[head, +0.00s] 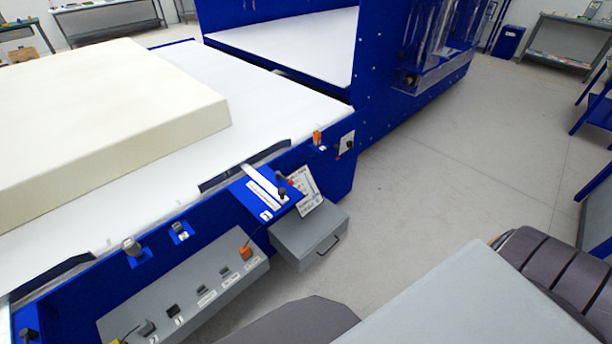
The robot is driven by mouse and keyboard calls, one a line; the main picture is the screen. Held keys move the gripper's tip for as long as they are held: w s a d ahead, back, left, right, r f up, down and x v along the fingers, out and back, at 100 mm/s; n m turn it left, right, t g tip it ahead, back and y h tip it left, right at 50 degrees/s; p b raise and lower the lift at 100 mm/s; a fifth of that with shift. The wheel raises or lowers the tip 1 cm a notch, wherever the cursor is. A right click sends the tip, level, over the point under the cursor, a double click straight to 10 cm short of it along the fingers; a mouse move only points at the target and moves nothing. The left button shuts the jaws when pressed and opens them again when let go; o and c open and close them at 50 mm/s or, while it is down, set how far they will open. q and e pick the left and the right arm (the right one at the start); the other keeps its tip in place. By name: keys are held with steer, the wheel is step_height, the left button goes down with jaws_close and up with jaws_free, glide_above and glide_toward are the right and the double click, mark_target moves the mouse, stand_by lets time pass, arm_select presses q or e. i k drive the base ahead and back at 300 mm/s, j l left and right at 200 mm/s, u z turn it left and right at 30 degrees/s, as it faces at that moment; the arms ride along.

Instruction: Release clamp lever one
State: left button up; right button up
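A blue and white machine table fills the left side of the head view. A flat lever (264,181) with a black knob (282,191) lies on a blue bracket (248,197) at the table's front edge. Two small grey fittings, a left one (132,246) and a right one (180,230), sit on blue mounts along the same edge. Another dark knob (28,336) shows at the bottom left corner. Neither gripper is in view.
A cream foam block (110,120) lies on the white table top (270,95). Below the edge is a sloped grey control panel (190,290) with several switches. A grey box (310,235) with a handle juts out beside it. The floor (440,170) to the right is clear.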

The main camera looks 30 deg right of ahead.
mark_target(278, 173)
steer(key=z, duration=0.75)
